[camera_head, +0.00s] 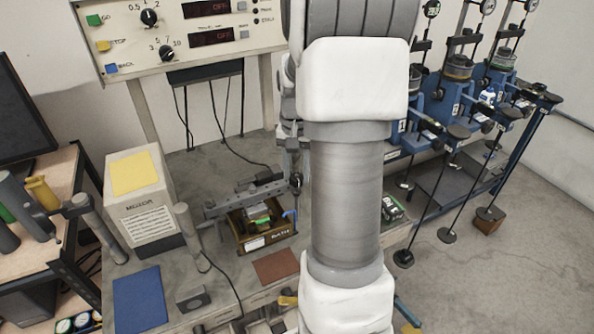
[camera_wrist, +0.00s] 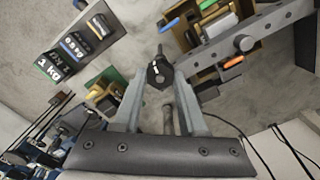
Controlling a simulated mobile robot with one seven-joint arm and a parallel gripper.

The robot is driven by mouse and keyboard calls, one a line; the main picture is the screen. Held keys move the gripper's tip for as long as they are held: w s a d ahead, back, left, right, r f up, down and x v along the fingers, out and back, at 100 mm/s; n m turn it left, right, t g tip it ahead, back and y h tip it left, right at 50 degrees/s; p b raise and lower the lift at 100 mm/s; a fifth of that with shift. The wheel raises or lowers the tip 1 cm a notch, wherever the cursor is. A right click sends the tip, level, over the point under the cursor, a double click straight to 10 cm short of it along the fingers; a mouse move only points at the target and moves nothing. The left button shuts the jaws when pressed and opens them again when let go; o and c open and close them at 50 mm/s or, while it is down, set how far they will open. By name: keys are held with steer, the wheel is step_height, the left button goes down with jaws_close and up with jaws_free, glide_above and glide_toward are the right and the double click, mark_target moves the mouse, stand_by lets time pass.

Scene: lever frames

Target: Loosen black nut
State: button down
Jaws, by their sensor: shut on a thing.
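In the wrist view, the black nut (camera_wrist: 158,72) is a dark faceted knob with a small white mark on its face. A thin dark rod sticks out beyond it. My gripper (camera_wrist: 161,79) has one grey finger on each side of the nut and is shut on it. The grey drilled lever bar (camera_wrist: 222,47) lies to the right of the nut in the wrist view. In the head view the lever bar (camera_head: 232,200) shows left of my arm, above a wooden tray. My arm hides most of the gripper there, and I cannot make out the nut.
A wooden tray (camera_head: 262,243) with small parts stands below the lever. A control panel (camera_head: 185,35) stands behind. Blue frames with weights (camera_head: 459,73) stand at right.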

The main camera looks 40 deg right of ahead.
steer(key=n, duration=0.5)
steer(key=shift+n, duration=0.3)
steer(key=n, duration=0.4)
steer(key=shift+w+n, duration=0.1)
steer(key=shift+n, duration=0.5)
steer(key=shift+c, duration=2.3)
jaws_free()
steer(key=shift+r, duration=0.1)
step_height(320, 180, up, 17)
steer(key=shift+r, duration=0.15)
steer(key=shift+a, duration=0.1)
